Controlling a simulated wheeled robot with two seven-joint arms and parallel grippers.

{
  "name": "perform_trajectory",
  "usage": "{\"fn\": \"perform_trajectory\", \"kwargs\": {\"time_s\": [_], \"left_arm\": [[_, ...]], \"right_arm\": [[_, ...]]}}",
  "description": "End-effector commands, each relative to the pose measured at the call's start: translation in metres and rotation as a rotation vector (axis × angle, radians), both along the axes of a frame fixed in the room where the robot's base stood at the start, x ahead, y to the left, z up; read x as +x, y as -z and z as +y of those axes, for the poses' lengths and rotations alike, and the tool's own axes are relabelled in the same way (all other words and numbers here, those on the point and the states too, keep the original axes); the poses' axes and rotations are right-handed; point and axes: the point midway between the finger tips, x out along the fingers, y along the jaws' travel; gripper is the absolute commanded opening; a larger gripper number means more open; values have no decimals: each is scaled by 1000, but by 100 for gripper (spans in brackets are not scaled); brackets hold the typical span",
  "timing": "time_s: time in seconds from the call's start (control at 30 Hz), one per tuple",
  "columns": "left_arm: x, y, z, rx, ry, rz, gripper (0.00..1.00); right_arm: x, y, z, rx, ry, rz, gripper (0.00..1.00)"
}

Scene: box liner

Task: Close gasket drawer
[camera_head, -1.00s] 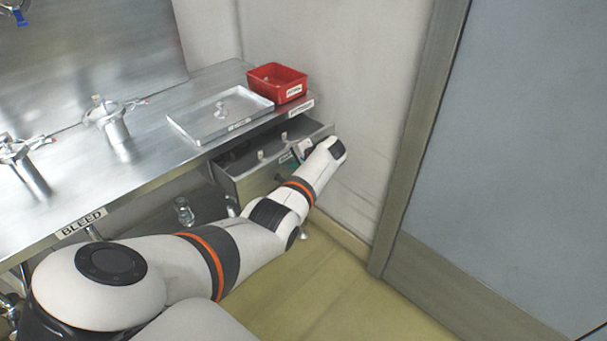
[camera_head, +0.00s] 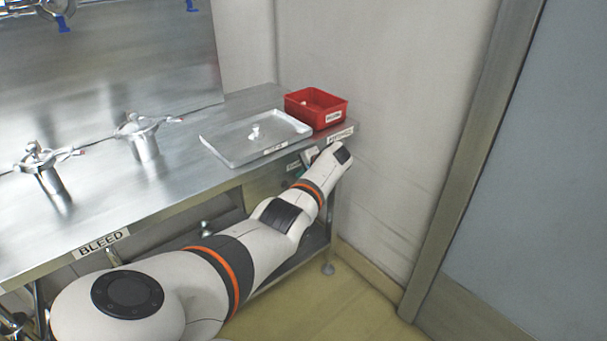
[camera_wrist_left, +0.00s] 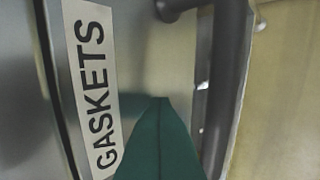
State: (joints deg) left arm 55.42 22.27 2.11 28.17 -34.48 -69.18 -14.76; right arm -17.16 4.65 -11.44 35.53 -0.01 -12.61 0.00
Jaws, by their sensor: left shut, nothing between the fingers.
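The gasket drawer (camera_head: 262,190) sits under the right end of the steel bench. Its front appears flush or nearly flush beneath the bench edge, and no open interior shows; my arm hides part of it. In the left wrist view, its metal front (camera_wrist_left: 150,60) fills the middle, with the white GASKETS label (camera_wrist_left: 92,85) at left. My left gripper (camera_head: 306,160) is at the drawer front, partly hidden by my wrist. Its green fingers (camera_wrist_left: 160,135) are shut and empty, close to the front beside the label; I cannot tell whether they touch. My right gripper is not in view.
A shallow metal tray (camera_head: 225,152) and a red bin (camera_head: 335,117) stand on the bench (camera_head: 165,185) above the drawer. A dark bar (camera_wrist_left: 226,90) runs beside the front in the wrist view. Open floor (camera_head: 345,300) lies right of my arm.

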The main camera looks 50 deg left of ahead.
Motion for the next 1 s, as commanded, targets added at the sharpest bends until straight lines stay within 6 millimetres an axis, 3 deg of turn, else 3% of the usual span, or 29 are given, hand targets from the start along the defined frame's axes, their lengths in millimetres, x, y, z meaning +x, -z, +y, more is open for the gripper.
{"fn": "perform_trajectory", "kwargs": {"time_s": [0.3, 0.47, 0.7, 1.0], "left_arm": [[0, -5, 3, 10, 0, -6, 0], [0, -16, -6, 10, 1, -7, 0], [-2, -42, -39, 5, 2, -7, 0], [-6, -74, -80, 3, 3, -3, 0]], "right_arm": [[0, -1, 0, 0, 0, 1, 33], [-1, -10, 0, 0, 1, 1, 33], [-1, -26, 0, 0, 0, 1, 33], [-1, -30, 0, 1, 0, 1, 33]]}}
